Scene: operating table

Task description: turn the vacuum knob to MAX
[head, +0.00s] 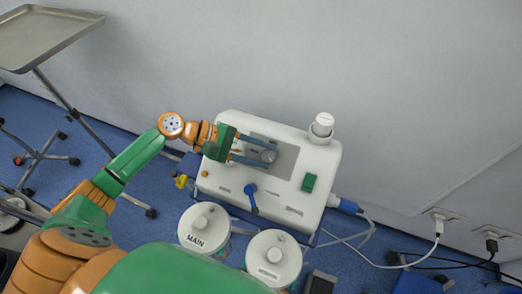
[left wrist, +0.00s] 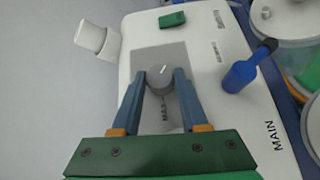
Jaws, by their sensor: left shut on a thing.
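The vacuum knob (left wrist: 160,82) is a round grey dial with a white pointer line, set in a grey recessed panel (left wrist: 145,60) on top of the white suction unit (head: 225,180). My left gripper (left wrist: 161,80) is shut on the knob, with one blue finger on each side of it. In the left wrist view the pointer line slants up and to the right. Lettering beside the knob is partly readable, starting with "MA". In the head view the left gripper (head: 270,154) reaches the knob from the left. My right gripper is not in view.
A blue lever (head: 251,197) and a green switch (head: 309,182) sit on the unit's top. A white cylinder (head: 321,127) stands at its back right corner. Two white-lidded canisters (head: 203,228) (head: 273,257) stand in front. A metal tray stand (head: 45,35) is at the left.

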